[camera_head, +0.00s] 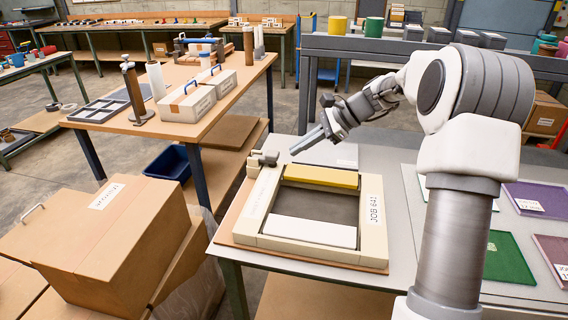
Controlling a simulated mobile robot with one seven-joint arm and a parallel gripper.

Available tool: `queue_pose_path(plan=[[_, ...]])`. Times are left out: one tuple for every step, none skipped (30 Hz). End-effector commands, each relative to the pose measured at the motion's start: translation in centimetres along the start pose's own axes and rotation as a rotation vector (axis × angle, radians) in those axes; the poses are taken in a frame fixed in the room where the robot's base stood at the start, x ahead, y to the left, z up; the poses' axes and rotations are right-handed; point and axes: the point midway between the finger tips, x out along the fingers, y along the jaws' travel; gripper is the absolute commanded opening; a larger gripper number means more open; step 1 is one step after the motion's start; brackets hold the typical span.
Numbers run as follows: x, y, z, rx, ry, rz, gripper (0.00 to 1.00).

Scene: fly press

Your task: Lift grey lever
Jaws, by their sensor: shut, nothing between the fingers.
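My gripper (293,151) is at the upper middle of the head view, its long grey fingers pointing down and left, shut and empty. A small grey clamp-like part (263,158), which looks like the lever, sits at the back left corner of a cream frame (262,200). My fingertips are just right of it in the picture; I cannot tell the exact gap. The frame lies on a brown board and is labelled "JOB 641". A yellow bar (321,176) lies along its back and a white bar (310,231) along its front, with a dark recess between.
The frame's table (401,237) also bears green and purple panels (541,198) on the right. Large cardboard boxes (120,235) stand at the lower left. A wooden bench (150,117) with white cases is behind left. A blue bin (168,162) sits low beside it.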

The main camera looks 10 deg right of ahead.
Motion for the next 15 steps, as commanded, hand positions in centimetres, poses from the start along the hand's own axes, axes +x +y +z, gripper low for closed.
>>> queue_pose_path(plan=[[0.7, -0.6, -2.0, 0.057, -0.04, -0.019, 0.0], [0.9, -1.0, -2.9, 0.091, -0.063, -0.031, 0.0], [1.2, -1.5, -4.0, 0.136, -0.095, -0.047, 0.0], [1.3, -1.9, -4.9, 0.168, -0.119, -0.06, 0.0], [1.4, -2.2, -5.8, 0.2, -0.142, -0.071, 0.0], [1.6, -2.7, -6.8, 0.24, -0.173, -0.087, 0.0], [1.7, -2.9, -7.6, 0.268, -0.195, -0.098, 0.0], [1.8, -3.2, -8.3, 0.295, -0.217, -0.108, 0.0], [1.9, -3.5, -9.3, 0.326, -0.242, -0.119, 0.0], [1.9, -3.7, -9.9, 0.349, -0.26, -0.129, 0.0], [1.9, -3.8, -10.5, 0.368, -0.275, -0.137, 0.0], [1.9, -4.0, -11.1, 0.391, -0.295, -0.146, 0.0], [1.9, -4.1, -11.5, 0.406, -0.308, -0.152, 0.0], [1.9, -4.2, -11.9, 0.417, -0.318, -0.156, 0.0], [1.9, -4.3, -12.3, 0.43, -0.33, -0.162, 0.0]])
